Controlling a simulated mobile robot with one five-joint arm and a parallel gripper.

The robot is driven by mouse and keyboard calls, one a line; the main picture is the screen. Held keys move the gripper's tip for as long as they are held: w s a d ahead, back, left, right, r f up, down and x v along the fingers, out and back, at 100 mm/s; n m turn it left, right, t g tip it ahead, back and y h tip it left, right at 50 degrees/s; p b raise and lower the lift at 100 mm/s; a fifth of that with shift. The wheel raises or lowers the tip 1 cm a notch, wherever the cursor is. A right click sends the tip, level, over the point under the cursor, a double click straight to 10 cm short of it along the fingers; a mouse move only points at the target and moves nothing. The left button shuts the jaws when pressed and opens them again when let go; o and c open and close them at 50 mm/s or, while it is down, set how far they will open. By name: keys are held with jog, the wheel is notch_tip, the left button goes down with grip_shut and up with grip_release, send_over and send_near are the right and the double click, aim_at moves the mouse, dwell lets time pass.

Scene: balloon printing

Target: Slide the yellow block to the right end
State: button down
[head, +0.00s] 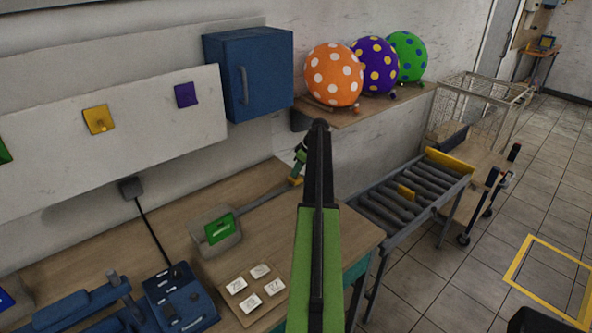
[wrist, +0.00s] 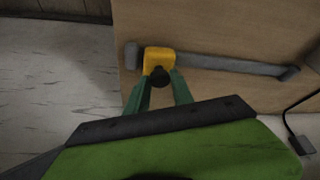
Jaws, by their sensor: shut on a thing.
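The yellow block (wrist: 158,58) sits on a grey rail (wrist: 215,64) fixed to a wooden surface. In the wrist view it is close to the rail's left end, with a short stub of rail beyond it. In the head view the block (head: 296,181) is at the rail's right end, partly hidden by my arm, and the rail (head: 263,199) runs down to the left. My gripper (wrist: 159,75) has its two green fingers shut on a dark knob at the block's near side. The gripper (head: 299,166) also shows beside my arm in the head view.
A grey tray (head: 201,245) with a green piece and several white number tiles (head: 250,304) lie on the wooden bench. A blue device (head: 180,297) stands at its front. A roller conveyor (head: 400,203) stands to the right. Dotted balloons (head: 334,75) rest on a wall shelf.

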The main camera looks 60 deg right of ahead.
jog(key=shift+s+a, duration=0.1)
jog(key=shift+s, duration=0.2)
jog(key=c, duration=1.1)
grip_release()
jog(key=shift+a, duration=0.1)
jog(key=shift+w, duration=0.3)
jog(key=a+p+v, duration=0.1)
jog(key=p+v, duration=1.5)
jog(key=v, duration=0.1)
jog(key=shift+d+r, duration=0.25)
jog(key=shift+d, duration=0.2)
jog(key=shift+f, duration=0.1)
